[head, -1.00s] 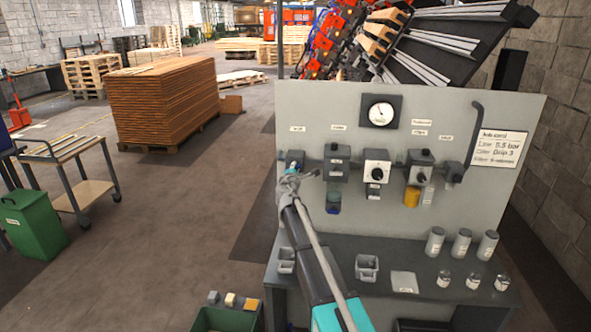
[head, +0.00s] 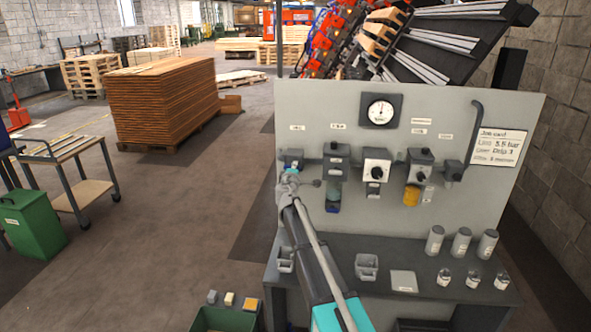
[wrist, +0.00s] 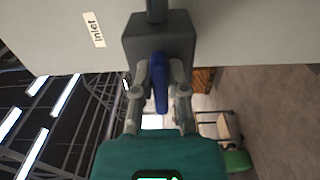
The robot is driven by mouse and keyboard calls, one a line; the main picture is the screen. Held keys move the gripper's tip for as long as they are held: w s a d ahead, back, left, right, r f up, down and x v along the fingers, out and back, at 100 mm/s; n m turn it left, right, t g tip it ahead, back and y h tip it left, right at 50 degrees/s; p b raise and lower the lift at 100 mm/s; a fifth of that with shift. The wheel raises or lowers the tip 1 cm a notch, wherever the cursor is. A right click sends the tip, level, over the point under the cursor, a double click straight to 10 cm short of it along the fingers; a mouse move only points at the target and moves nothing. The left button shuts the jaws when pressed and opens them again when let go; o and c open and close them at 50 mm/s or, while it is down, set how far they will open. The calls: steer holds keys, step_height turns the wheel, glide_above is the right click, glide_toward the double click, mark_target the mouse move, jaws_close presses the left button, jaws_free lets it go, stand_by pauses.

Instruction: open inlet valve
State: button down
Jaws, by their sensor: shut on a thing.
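The inlet valve is a dark block (head: 293,155) at the left end of the pipe row on the grey panel. In the wrist view its block (wrist: 158,38) is close up, beside a white "Inlet" label (wrist: 93,29). A blue handle (wrist: 160,90) stands out from the block. My gripper (wrist: 160,72) has one finger on each side of this handle and is shut on it. In the head view my gripper (head: 289,178) is just below the valve block, and it and my arm hide most of the handle.
A bench (head: 340,250) below holds cups, jars and small trays. Floor left of the bench is open.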

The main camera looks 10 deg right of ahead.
steer(key=c, duration=0.7)
jaws_free()
steer(key=shift+o, duration=0.2)
steer(key=shift+s, duration=0.1)
steer(key=v, duration=1.1)
steer(key=shift+s, duration=0.35)
